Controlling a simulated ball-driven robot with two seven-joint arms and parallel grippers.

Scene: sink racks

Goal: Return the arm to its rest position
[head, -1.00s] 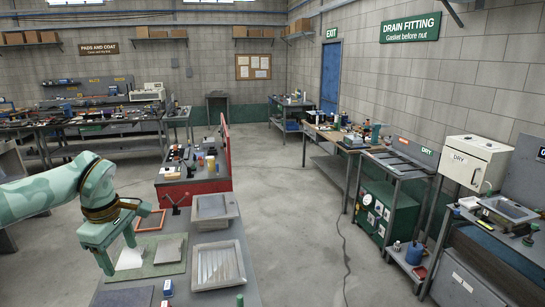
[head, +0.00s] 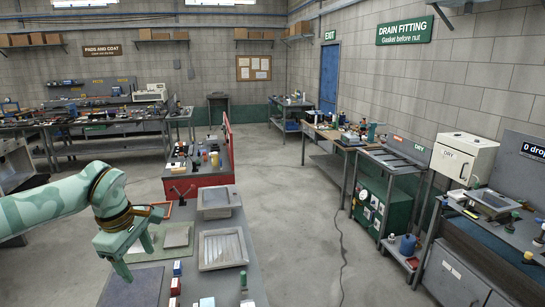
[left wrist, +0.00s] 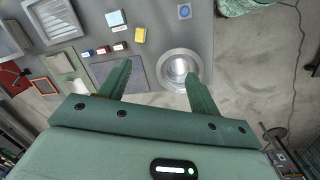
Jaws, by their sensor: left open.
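My left arm comes in from the left in the head view. Its pale green gripper (head: 138,262) hangs over the near left part of the grey workbench (head: 240,285), fingers pointing down. It is open, and I see nothing held. In the left wrist view the two fingers (left wrist: 158,74) stand apart. A round metal bowl-like part (left wrist: 178,68) shows beyond and between them, with a dark mat (left wrist: 125,72) to its left. My right gripper is in neither view.
The bench holds a metal tray (head: 222,249), a greenish mat (head: 155,247) and small red and blue blocks (head: 177,268). A red-sided bench (head: 212,182) stands beyond. A DRY cabinet (head: 463,158) is at right. Open floor (head: 310,235) lies between.

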